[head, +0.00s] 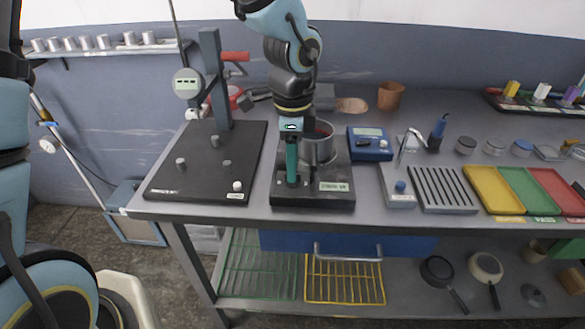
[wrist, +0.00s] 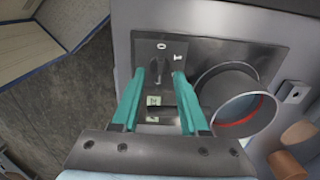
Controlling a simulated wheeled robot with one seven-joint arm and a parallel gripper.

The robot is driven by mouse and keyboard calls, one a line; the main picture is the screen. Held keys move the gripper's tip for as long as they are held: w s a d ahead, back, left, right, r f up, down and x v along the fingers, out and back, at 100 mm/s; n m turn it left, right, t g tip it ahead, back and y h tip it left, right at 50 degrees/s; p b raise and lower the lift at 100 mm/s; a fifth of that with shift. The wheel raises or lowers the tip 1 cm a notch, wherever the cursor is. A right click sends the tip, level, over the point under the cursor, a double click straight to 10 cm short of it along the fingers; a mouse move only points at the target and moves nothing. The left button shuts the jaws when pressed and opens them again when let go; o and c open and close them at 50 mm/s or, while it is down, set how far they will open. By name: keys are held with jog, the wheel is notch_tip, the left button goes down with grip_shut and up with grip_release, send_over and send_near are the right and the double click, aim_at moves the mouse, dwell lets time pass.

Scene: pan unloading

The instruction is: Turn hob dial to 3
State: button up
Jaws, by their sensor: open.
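The hob (head: 345,200) is a dark flat unit near the table's front edge, with a pale green label on its front. A metal pot (head: 318,150) stands on it; in the wrist view the pot (wrist: 215,92) is right of my gripper. In the wrist view the small dark dial (wrist: 158,66) sits on the hob's plate, with "0" and "1" marks beyond it; its exact pointing is hard to tell. My gripper (wrist: 159,76) is open, its teal fingers on either side of the dial; contact cannot be told. In the head view, my gripper (head: 292,182) hides the dial.
A black board with a stand (head: 212,80) is left of the hob. A blue device (head: 370,150), a ribbed grey tray (head: 443,190) and yellow, green and red trays (head: 493,190) lie to the right. A terracotta cup (head: 390,96) stands behind.

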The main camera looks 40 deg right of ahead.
notch_tip(320, 180, up, 9)
jog(key=shift+b, duration=0.45)
jog(key=w+a+f+n, duration=0.2)
jog(key=w+a+n, duration=0.5)
jog(key=a, duration=0.3)
jog(key=w+a+f+n, duration=0.1)
jog(key=w+a+n, duration=0.5)
jog(key=a, duration=0.3)
jog(key=a+f+n+t, duration=0.1)
jog(key=a+n, duration=1.1)
jog(key=a, duration=0.4)
jog(key=shift+w+a+f+t, duration=0.2)
jog(key=shift+a+f+t, duration=0.1)
jog(key=shift+a+f, duration=0.1)
